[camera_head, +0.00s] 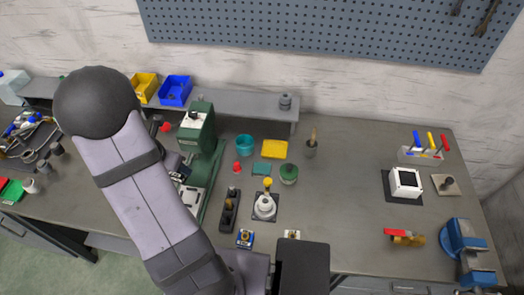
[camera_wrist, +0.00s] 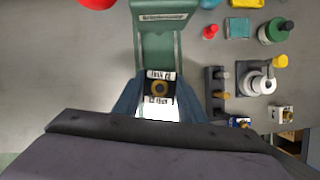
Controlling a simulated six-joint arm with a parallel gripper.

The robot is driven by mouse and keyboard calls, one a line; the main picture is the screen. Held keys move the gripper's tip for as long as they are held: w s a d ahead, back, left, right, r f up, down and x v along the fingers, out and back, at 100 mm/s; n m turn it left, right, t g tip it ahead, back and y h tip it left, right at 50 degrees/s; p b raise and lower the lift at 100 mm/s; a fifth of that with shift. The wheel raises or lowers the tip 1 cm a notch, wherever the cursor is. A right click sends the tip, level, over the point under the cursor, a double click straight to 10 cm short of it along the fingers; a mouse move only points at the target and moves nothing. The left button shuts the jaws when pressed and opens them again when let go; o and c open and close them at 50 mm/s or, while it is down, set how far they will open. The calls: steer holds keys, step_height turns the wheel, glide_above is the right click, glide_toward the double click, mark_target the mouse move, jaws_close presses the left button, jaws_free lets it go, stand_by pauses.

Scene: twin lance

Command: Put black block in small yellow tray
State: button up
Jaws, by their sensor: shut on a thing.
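A black block (camera_wrist: 159,89) with pale marked edges and a gold ring on top shows in the wrist view, between the two blue-grey fingers of my gripper (camera_wrist: 159,101). My gripper is shut on it, in front of the green press. In the head view my arm partly hides this spot, and only a dark part of the block (camera_head: 181,172) shows. The small yellow tray (camera_head: 274,149) lies flat on the bench, right of the press and apart from my gripper. Its edge also shows at the top of the wrist view (camera_wrist: 247,3).
The green press (camera_head: 198,130) stands close around my gripper.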

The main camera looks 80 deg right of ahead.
steer(key=w+d+r+m+g+p, duration=0.15)
steer(key=w+d+r+m, duration=0.4)
steer(key=w+r, duration=0.7)
steer(key=s+d+n+b, duration=0.1)
steer(key=s+d, duration=0.4)
steer(key=s+d+n+b, duration=0.1)
steer(key=s+d, duration=0.4)
steer(key=s, duration=0.1)
steer(key=s+d+n+t+b, duration=0.1)
steer(key=s+d, duration=0.4)
steer(key=s, duration=0.1)
steer(key=shift+s+n, duration=0.2)
steer(key=shift+n, duration=0.15)
steer(key=s+d+f+b, duration=0.3)
steer(key=s+f+b, duration=0.2)
steer(key=s+f, duration=0.3)
steer(key=b, duration=0.5)
glide_above(277, 146)
steer(key=a, duration=0.2)
step_height(277, 146, down, 6)
steer(key=f, duration=0.1)
steer(key=shift+m+g, duration=0.25)
steer(key=shift+m, duration=0.15)
steer(key=shift+w+d+f+p, duration=0.15)
steer(key=shift+f+p, duration=0.55)
steer(key=shift+f, duration=1.7)
steer(key=shift+w+a+f+p, duration=0.15)
steer(key=shift+f+p, duration=0.5)
steer(key=shift+f, duration=1.7)
steer(key=shift+d, duration=0.1)
